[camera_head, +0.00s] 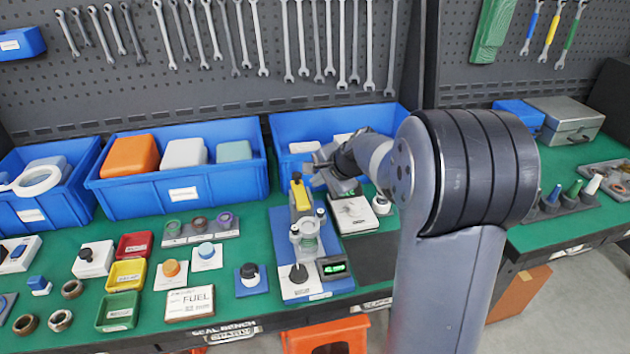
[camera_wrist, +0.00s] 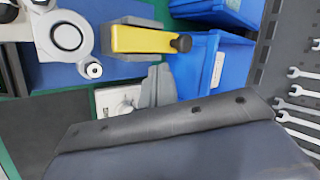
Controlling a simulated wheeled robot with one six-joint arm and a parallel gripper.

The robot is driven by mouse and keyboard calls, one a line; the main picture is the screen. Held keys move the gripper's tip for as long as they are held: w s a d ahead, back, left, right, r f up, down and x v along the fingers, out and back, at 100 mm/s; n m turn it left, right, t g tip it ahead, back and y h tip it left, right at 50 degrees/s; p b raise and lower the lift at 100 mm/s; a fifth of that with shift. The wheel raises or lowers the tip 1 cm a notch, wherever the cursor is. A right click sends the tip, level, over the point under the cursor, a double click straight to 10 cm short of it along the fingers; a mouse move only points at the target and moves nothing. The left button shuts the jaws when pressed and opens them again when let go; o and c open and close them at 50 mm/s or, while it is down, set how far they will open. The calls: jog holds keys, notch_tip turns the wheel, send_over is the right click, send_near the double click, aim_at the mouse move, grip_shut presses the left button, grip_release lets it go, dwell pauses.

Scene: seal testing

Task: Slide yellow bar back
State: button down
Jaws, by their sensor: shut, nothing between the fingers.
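The yellow bar (camera_head: 301,197) lies lengthwise on the rear of the test rig, with a dark knob at its back end. In the wrist view the yellow bar (camera_wrist: 138,41) runs across the top, its dark knob (camera_wrist: 181,43) at the right end. The rig's blue base (camera_head: 296,285) carries a clear round chamber (camera_head: 306,232) in front of the bar. My gripper (camera_head: 312,166) is shut and empty, close to the bar's back end on its right side. Its grey fingers (camera_wrist: 158,86) show just below the bar; I cannot tell whether they touch it.
Blue bins (camera_head: 186,187) stand behind the rig, one close to my gripper. A white block (camera_head: 352,213) sits right of the rig. A green-lit display (camera_head: 334,268) is at the rig's front right. Small parts and trays cover the left bench; wrenches hang behind.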

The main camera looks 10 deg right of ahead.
jog(key=v, duration=0.8)
jog(key=shift+r, duration=0.45)
jog(key=shift+s, duration=0.1)
